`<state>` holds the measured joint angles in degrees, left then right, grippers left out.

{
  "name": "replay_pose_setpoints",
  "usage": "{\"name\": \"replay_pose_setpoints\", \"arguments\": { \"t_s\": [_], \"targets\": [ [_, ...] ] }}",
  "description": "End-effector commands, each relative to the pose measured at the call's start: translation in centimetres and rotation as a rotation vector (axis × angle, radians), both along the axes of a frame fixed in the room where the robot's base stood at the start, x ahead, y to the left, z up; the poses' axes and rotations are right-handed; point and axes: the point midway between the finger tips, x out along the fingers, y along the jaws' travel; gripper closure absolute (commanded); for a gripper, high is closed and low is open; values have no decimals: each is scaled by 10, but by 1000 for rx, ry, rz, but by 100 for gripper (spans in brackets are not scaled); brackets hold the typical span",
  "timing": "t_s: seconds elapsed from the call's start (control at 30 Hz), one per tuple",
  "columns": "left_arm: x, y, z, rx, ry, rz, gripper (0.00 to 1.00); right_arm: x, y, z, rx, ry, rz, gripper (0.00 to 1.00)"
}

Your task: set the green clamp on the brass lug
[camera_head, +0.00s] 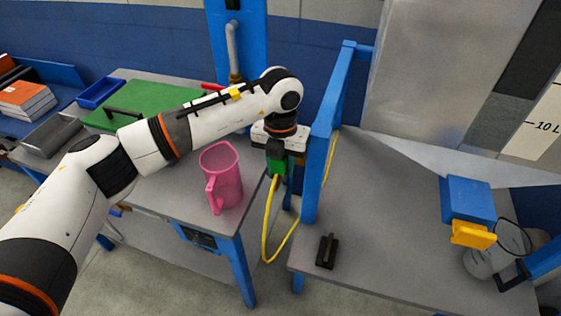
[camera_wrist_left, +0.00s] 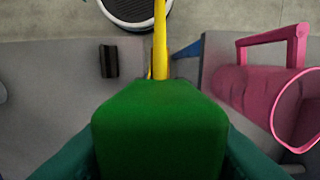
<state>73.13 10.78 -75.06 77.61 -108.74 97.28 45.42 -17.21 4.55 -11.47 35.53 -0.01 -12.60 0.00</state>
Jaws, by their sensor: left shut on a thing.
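My left gripper (camera_head: 279,152) is shut on the green clamp (camera_head: 276,166) and holds it in the gap between the two tables, beside a blue upright. A yellow cable hangs from the clamp in a loop. In the left wrist view the green clamp (camera_wrist_left: 160,130) fills the lower middle between the fingers, with the cable (camera_wrist_left: 160,40) running away from it. A yellow-orange piece (camera_head: 472,234) juts from a blue block on the right table; I cannot tell whether it is the brass lug. My right gripper is not in view.
A pink pitcher (camera_head: 222,178) stands on the left table close to my left gripper. The blue frame (camera_head: 325,150) rises at the right table's left edge. A small black object (camera_head: 327,251) lies near that table's front. The right table's middle (camera_head: 385,215) is clear.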

Motion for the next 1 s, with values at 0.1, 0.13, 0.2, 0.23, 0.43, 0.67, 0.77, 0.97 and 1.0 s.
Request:
{"name": "replay_pose_setpoints", "arguments": {
  "t_s": [0.1, 0.13, 0.2, 0.23, 0.43, 0.67, 0.77, 0.97, 1.0],
  "targets": [
    [0, 0, -2, 0, -1, 0, 91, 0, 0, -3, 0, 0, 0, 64],
    [0, 0, -3, 0, -1, 0, 91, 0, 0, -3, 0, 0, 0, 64],
    [0, 0, -4, 0, -1, 0, 91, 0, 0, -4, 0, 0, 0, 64],
    [0, 0, -4, 0, -1, 0, 91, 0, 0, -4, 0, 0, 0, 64],
    [0, 0, -5, 0, -1, 0, 53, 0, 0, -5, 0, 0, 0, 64],
    [0, 0, -5, 0, 0, 0, 39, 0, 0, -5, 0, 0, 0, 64],
    [0, 0, -6, 0, 0, 0, 39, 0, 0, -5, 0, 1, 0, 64],
    [1, 0, 8, 0, -4, 0, 39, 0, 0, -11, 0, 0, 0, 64],
    [1, 0, 14, -1, -4, -1, 39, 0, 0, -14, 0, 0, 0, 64]
  ]
}}
